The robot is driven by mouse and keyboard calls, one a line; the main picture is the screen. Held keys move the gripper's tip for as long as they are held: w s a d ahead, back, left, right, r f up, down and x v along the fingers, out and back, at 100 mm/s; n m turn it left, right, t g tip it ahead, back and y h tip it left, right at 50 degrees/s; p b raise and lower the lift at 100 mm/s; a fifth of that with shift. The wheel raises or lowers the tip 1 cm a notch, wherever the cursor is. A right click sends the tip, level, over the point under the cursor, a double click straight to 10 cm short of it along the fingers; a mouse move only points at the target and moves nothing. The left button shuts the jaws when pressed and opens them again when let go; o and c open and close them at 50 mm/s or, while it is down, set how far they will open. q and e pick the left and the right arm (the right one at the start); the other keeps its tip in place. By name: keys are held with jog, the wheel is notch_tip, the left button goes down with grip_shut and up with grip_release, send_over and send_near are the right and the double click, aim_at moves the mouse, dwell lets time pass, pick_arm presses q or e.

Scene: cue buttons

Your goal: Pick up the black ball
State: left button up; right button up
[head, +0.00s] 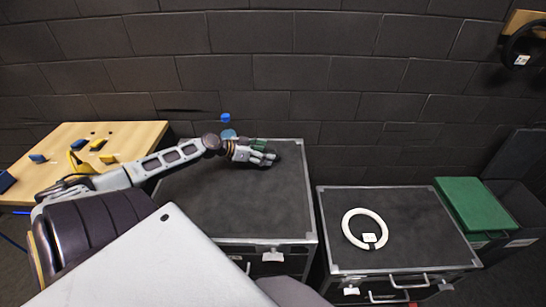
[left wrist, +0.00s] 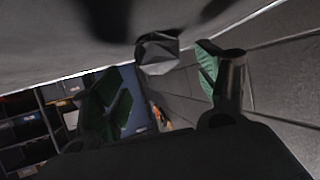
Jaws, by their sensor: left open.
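My left gripper (head: 266,152) is over the far part of the left black case top (head: 215,195). It also shows in the left wrist view (left wrist: 165,85), where its two green-padded fingers stand apart with nothing held between them. A dark, faceted, roundish thing (left wrist: 157,53) shows beyond the fingers in that view, against the grey surface. It may be the black ball, but I cannot tell for sure. I make out no black ball in the head view; the gripper may hide it there. My right gripper is not in view.
A second black case (head: 400,250) stands to the right with a white ring (head: 349,233) on it. A green-lidded box (head: 474,204) is further right. A wooden table (head: 120,135) with blue and yellow pieces is at left. A dark block wall (head: 330,75) closes the back.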

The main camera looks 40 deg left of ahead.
aim_at(273, 152)
pick_arm(q)
jog(key=shift+x, duration=2.05)
jog(key=shift+w+a, duration=0.1)
jog(key=c, duration=0.9)
